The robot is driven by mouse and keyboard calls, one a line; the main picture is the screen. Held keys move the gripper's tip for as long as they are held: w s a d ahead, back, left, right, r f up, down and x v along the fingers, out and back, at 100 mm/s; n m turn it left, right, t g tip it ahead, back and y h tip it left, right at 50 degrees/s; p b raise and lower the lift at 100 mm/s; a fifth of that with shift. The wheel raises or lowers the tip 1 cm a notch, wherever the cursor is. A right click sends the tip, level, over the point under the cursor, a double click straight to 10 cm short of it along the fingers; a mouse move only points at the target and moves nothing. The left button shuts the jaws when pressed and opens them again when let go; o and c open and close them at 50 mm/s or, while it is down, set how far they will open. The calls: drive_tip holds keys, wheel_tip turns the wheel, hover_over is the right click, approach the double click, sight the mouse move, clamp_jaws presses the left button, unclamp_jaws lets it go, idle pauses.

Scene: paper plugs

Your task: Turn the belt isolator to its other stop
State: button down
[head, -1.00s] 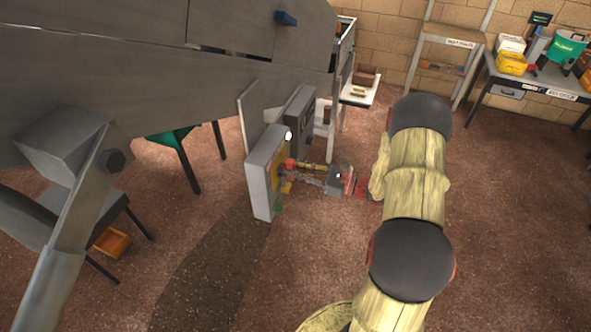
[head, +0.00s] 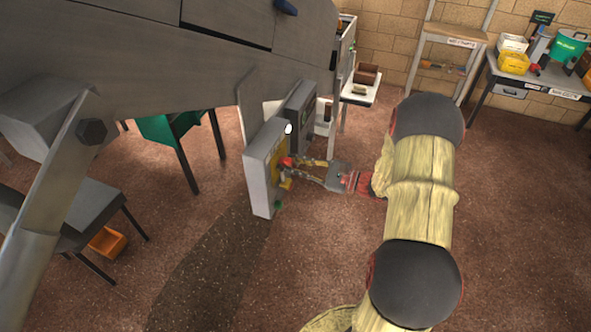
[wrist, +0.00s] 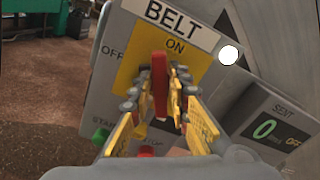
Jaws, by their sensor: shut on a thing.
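The belt isolator is a red handle (wrist: 159,82) on a yellow plate (wrist: 135,70) marked ON and OFF, under a BELT label (wrist: 172,22). In the wrist view the handle's visible end lies just left of the ON word, with OFF further left. My gripper (wrist: 157,90) is shut on the red handle, one finger on each side. In the head view my gripper (head: 297,168) reaches the box face from the right, and the red handle (head: 287,161) shows at its fingertips. The fingers hide the handle's lower part.
A green button (wrist: 101,136) and a red button (wrist: 146,151) sit below the plate, close to my fingers. A white round lamp (wrist: 229,55) and a grey display unit (wrist: 272,131) are to the right. Open floor (head: 310,260) lies below the box.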

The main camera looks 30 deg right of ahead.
drive_tip(key=n+b, duration=0.3)
drive_tip(key=shift+s+a+f+n+b, duration=0.1)
drive_tip(key=shift+f+n+b, duration=0.25)
drive_tip(key=shift+n+b, duration=0.05)
drive_tip(key=n+b, duration=0.3)
drive_tip(key=b, duration=0.1)
drive_tip(key=shift+a+f+n, duration=0.1)
drive_tip(key=shift+f+n, duration=0.05)
drive_tip(key=shift+n, duration=0.15)
drive_tip(key=shift+s+n+b, duration=0.1)
drive_tip(key=shift+n+b, duration=2.4)
drive_tip(key=shift+b, duration=1.1)
drive_tip(key=c, duration=1.8)
unclamp_jaws()
